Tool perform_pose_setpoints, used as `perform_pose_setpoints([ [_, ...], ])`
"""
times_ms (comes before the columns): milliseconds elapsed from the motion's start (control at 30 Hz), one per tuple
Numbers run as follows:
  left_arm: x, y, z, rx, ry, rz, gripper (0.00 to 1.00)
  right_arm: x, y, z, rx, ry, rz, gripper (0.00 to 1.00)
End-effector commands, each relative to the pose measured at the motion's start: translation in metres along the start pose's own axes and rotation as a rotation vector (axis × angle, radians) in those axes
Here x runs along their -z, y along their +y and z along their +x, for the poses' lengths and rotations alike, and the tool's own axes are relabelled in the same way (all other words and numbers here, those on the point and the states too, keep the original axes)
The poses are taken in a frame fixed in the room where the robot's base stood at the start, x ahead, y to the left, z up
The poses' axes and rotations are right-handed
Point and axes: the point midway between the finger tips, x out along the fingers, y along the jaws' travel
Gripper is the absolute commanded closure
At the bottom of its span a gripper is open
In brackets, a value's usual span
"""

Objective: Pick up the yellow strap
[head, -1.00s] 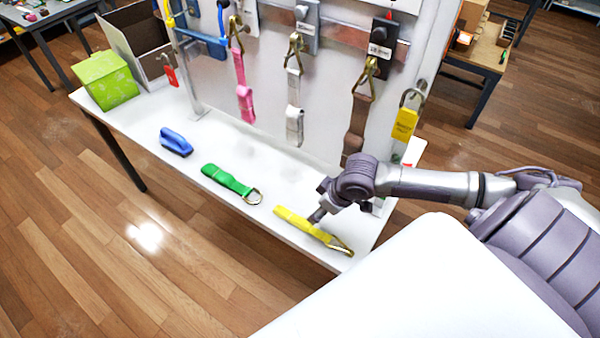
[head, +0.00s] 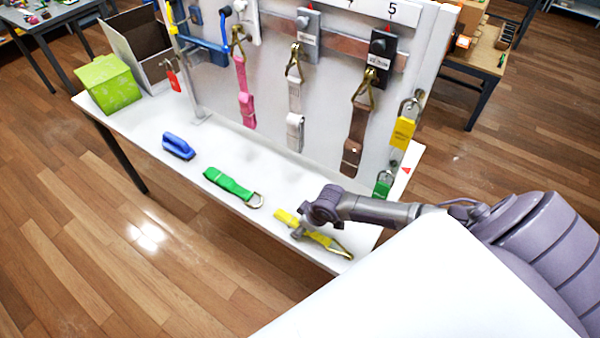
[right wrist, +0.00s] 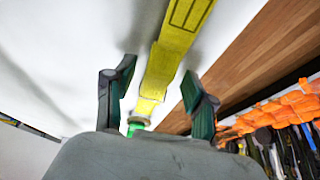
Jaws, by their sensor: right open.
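The yellow strap (head: 324,240) lies on the white table near its front right edge, with a metal hook at its right end. My right gripper (head: 297,233) is over the strap in the head view and hides part of its middle. In the right wrist view the strap (right wrist: 168,62) runs between the two open fingers of the right gripper (right wrist: 152,95), with a gap on each side. I cannot tell how far the fingertips are above the table. My left gripper is not in view.
Behind stands a panel with hanging pink (head: 243,90), white (head: 295,130) and brown (head: 355,140) straps and padlocks. A green box (head: 107,84) is at the far left.

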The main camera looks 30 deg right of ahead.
Motion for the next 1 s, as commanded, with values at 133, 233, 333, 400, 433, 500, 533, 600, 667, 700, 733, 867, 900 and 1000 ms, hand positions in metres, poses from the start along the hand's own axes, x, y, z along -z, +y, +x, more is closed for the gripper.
perform_pose_setpoints([
  [133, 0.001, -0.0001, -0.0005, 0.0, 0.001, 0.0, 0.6, 0.0, 0.0002, 0.0049, -0.001, 0.001, -0.001, 0.45],
  [233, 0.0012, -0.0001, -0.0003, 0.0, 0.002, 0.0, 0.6, -0.0001, 0.0002, 0.0049, 0.0, 0.001, -0.001, 0.45],
  [333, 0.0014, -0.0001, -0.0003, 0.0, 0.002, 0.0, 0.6, -0.0002, 0.0001, 0.0048, 0.0, 0.001, -0.001, 0.5],
  [400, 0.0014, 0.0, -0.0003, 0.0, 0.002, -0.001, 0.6, -0.0002, 0.0001, 0.0047, 0.0, 0.001, -0.001, 0.61],
  [433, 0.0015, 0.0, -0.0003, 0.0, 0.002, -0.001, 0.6, -0.0002, 0.0001, 0.0047, 0.0, 0.001, -0.001, 0.66],
  [500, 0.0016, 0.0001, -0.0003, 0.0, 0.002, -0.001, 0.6, -0.0002, 0.0001, 0.0046, 0.0, 0.001, -0.001, 0.78],
  [533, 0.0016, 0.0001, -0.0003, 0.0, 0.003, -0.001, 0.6, -0.0002, 0.0001, 0.0046, 0.0, 0.001, -0.001, 0.83],
  [600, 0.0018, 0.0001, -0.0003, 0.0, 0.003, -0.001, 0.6, -0.0002, 0.0001, 0.0046, 0.0, 0.0, -0.001, 0.95],
  [667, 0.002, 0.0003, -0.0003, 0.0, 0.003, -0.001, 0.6, -0.0002, 0.0, 0.0046, 0.0, 0.0, -0.001, 1.0],
  [700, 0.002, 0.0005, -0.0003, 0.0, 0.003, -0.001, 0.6, -0.0002, 0.0, 0.0046, 0.0, 0.0, -0.001, 1.0],
  [733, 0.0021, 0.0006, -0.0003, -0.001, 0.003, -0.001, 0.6, 0.0001, 0.0001, 0.0044, 0.0, 0.001, -0.001, 1.0],
  [867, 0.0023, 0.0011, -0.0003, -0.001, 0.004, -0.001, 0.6, 0.0001, 0.0001, 0.0044, 0.0, 0.001, -0.001, 1.0],
  [900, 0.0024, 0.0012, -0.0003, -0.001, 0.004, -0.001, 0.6, 0.0002, 0.0001, 0.0043, 0.0, 0.001, -0.001, 1.0],
  [1000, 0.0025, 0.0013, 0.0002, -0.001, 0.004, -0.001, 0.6, 0.0008, 0.0001, 0.0031, 0.0, 0.001, -0.001, 1.0],
])
